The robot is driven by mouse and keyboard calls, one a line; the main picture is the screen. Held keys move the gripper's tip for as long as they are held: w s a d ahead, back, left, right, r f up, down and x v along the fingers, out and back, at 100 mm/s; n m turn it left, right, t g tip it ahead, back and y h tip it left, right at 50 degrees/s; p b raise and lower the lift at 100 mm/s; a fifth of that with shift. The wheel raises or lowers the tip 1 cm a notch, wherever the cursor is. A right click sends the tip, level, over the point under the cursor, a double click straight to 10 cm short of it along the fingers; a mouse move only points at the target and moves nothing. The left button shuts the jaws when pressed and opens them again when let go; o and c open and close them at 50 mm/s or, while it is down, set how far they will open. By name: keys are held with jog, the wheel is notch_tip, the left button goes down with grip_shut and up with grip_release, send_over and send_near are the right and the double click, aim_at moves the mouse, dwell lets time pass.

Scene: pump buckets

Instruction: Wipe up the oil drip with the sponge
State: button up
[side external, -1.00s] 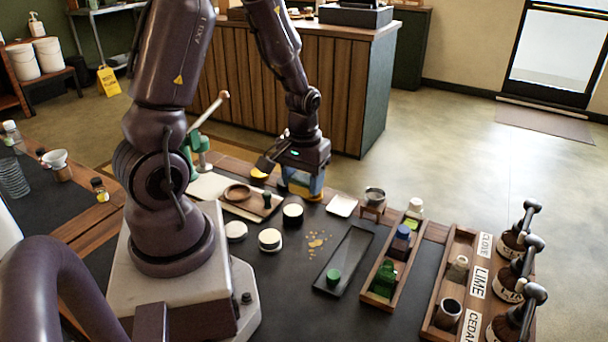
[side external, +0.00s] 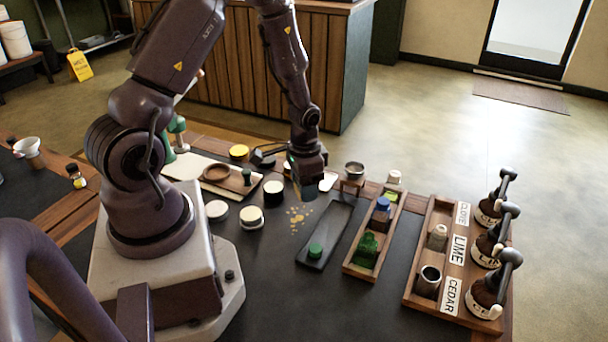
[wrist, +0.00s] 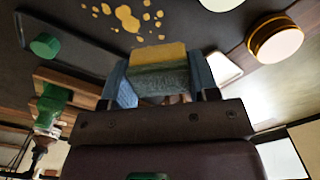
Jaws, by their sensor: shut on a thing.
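The oil drip is a cluster of golden spots (side external: 297,217) on the dark mat. It also shows at the top of the wrist view (wrist: 125,16). My gripper (side external: 305,197) is just behind the drip in the side view. In the wrist view its blue fingers (wrist: 160,82) are shut on the sponge (wrist: 160,72), a block with a yellow layer and a dark green layer. The sponge shows close beside the spots there, not covering them. In the side view the sponge is mostly hidden by my gripper, and I cannot tell whether it touches the mat.
A dark tray (side external: 337,218) with a green round piece (side external: 315,251) lies right of the drip. White-topped jars (side external: 250,215) stand to the left. A white dish (side external: 328,181) and a small stand with a cup (side external: 354,170) are behind. The mat in front is clear.

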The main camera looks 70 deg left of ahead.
aim_at(288, 232)
notch_tip(288, 232, down, 4)
jog(key=shift+r, duration=0.15)
jog(key=shift+s+d+f, duration=0.2)
jog(key=shift+s+d, duration=0.8)
jog(key=shift+c, duration=0.4)
jog(key=shift+s+d, duration=1.9)
jog(key=shift+d, duration=0.05)
jog(key=shift+w+a+r, duration=0.15)
jog(key=shift+w+a, duration=0.5)
jog(key=shift+a, duration=0.05)
jog(key=shift+w+a, duration=2.2)
jog(key=shift+s+d, duration=3)
jog(key=w+a, duration=0.3)
jog(key=shift+w+a, duration=1.6)
jog(key=shift+s+d, duration=3)
jog(key=shift+d, duration=0.05)
notch_tip(288, 232, up, 8)
